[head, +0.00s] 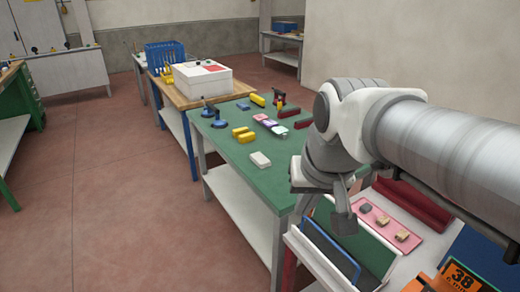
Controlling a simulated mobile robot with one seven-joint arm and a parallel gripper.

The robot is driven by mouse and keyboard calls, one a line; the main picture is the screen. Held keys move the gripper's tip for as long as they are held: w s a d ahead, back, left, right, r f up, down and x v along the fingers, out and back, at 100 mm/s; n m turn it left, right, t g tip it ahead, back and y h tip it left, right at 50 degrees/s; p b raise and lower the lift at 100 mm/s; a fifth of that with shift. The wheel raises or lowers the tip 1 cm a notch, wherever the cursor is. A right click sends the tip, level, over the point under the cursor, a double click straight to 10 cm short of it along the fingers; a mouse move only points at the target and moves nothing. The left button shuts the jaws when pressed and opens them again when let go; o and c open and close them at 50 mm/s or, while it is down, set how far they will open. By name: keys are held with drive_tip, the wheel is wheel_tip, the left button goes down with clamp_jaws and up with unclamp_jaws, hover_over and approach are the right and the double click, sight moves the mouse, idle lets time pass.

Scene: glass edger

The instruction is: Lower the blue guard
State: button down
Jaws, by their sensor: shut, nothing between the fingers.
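A thin blue frame (334,243), which looks like the blue guard, stands tilted along the left side of a machine at the bottom right, beside a green surface (372,252). Its lower end runs close to the bottom edge of the head view. My gripper (344,222) points down just above and to the right of the frame, over the green surface. Its fingers look closed and empty. I cannot tell whether it touches the frame. My arm covers part of the machine behind it.
A pink tray (385,240) with small blocks lies right of my gripper, near a dark red bar (413,203). An orange sign (461,281) and a blue panel are at bottom right. A green-topped bench (240,172) with tools stands behind. The floor at left is clear.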

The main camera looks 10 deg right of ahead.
drive_tip(key=w+d+f+m+g+b, duration=0.2)
drive_tip(key=w+d+f+m, duration=0.2)
drive_tip(key=w+d+f, duration=0.35)
drive_tip(key=w+d+f+m+g+b, duration=0.2)
drive_tip(key=w+d+f+m, duration=0.25)
drive_tip(key=w+d, duration=0.5)
drive_tip(key=w+d+f+m+g+y+b, duration=0.1)
drive_tip(key=w+d+f+m, duration=0.1)
drive_tip(key=d+f, duration=0.6)
wheel_tip(320, 180, down, 2)
drive_tip(key=shift+w+m, duration=0.35)
drive_tip(key=shift+m, duration=0.3)
drive_tip(key=s+a+f+b, duration=0.1)
drive_tip(key=a+f, duration=0.3)
drive_tip(key=f, duration=0.6)
drive_tip(key=shift+s+a+f+b, duration=0.25)
drive_tip(key=shift+s+b, duration=0.05)
drive_tip(key=shift+b, duration=0.1)
